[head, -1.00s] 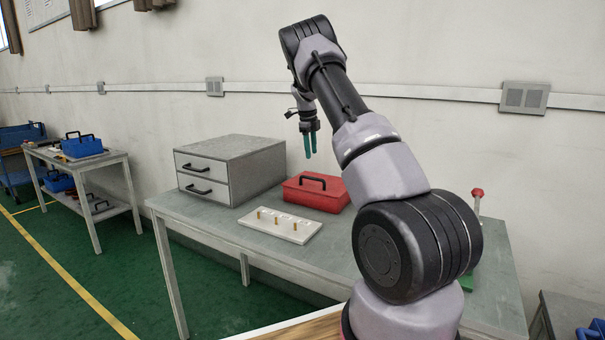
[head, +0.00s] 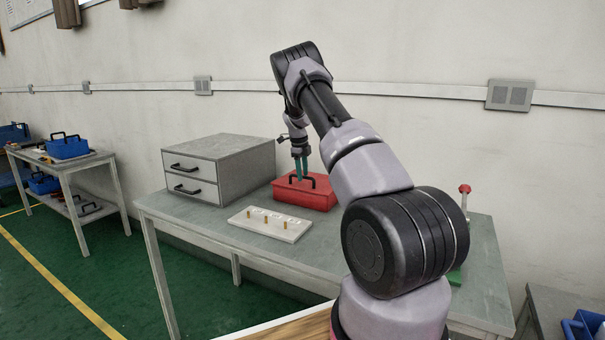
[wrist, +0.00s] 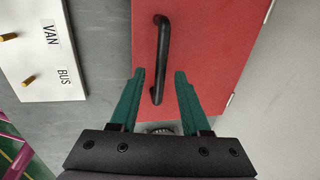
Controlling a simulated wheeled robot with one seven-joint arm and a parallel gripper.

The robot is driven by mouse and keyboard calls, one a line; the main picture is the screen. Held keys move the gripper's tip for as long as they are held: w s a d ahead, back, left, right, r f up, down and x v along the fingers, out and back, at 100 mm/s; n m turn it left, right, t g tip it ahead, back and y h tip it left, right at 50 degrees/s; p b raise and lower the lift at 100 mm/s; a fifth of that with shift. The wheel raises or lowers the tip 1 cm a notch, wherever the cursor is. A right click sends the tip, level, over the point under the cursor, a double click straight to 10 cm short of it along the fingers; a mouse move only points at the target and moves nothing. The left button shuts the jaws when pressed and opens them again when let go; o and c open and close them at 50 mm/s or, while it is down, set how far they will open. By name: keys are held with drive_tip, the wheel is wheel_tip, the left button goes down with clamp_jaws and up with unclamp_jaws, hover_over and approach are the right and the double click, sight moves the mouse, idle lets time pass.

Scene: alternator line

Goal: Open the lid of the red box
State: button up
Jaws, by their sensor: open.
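The red box (head: 305,196) stands on the grey table, with its lid down and a black handle on top. In the wrist view the red lid (wrist: 205,50) fills the middle and its black handle (wrist: 161,60) runs lengthwise. My gripper (head: 302,178) is above the box at the handle. In the wrist view my gripper (wrist: 158,75) is open, with one green finger on each side of the handle's near end. I cannot tell whether the fingers touch the handle or how far they are above the lid.
A grey two-drawer cabinet (head: 219,168) stands left of the box. A white board (head: 270,225) with brass pegs lies in front; its VAN and BUS labels show in the wrist view. A red-knobbed lever (head: 464,205) stands at right. The wall is close behind.

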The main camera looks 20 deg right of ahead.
clamp_jaws()
idle(1.4)
